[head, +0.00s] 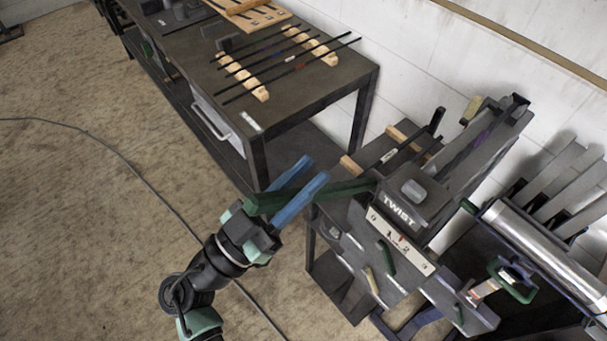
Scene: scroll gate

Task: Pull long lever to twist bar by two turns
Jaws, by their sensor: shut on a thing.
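A grey machine labelled TWIST (398,211) stands at the right. A long green lever (340,189) sticks out to the left from its upper part. My gripper (306,180) has two blue fingers, one on each side of the lever, and is shut on it near its outer end. A white scale (399,241) marked 0 to 3 is on the machine's front, with a small red mark close to the 1. A dark bar (437,121) shows behind the machine; how far it is twisted is too small to tell.
A dark workbench (345,88) with thin black rods on wooden racks stands behind my gripper. Smaller green handles (387,258) are on the machine's front. A shiny metal roller (545,255) is at the far right. The floor (90,230) at the left is clear except for a cable.

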